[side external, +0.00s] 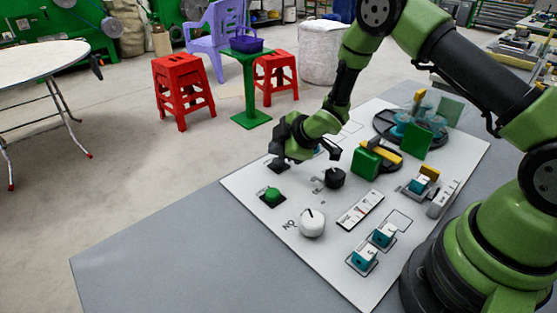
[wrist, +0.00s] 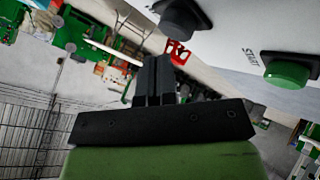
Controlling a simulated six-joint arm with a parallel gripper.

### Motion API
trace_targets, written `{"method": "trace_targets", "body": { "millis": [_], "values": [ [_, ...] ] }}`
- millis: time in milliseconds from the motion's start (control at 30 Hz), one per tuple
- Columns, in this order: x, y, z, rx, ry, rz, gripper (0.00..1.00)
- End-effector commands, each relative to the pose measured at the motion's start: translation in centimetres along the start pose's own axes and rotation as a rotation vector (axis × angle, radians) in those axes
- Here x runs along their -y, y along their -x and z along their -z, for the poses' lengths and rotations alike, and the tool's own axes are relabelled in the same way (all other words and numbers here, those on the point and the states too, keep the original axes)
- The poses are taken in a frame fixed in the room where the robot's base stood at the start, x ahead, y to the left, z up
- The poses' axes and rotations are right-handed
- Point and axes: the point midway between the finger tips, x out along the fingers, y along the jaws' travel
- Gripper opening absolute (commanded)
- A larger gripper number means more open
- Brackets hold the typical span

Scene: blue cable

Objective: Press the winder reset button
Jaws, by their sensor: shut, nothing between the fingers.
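My gripper (side external: 283,152) is shut and empty, pointing down at the far left corner of the white panel. In the wrist view its dark fingers (wrist: 155,62) lie together. A black button (wrist: 183,18) on a dark base is just beyond the fingertips in the wrist view. Its dark base (side external: 276,166) shows under my fingers in the side view, where the button is mostly hidden. I cannot tell whether the fingers touch it. No reset label is readable. A green button (side external: 272,195) is nearer on the panel; the wrist view shows it (wrist: 288,72) beside the word START.
The white panel (side external: 325,275) lies on a grey table (side external: 140,265). It carries a black knob (side external: 335,178), a white knob (side external: 312,223), teal blocks (side external: 384,235), a green-and-yellow part (side external: 367,162) and a dark reel (side external: 385,124). Red stools (side external: 182,90) stand on the floor beyond.

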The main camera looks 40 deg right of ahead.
Motion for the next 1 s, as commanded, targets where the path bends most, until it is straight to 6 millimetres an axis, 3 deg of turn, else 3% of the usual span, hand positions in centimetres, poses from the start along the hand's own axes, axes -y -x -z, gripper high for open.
{"method": "trace_targets", "body": {
  "millis": [1000],
  "values": [
    [0.48, -0.66, -0.48, 0.000, 0.000, 0.000, 0.00]
  ]
}}
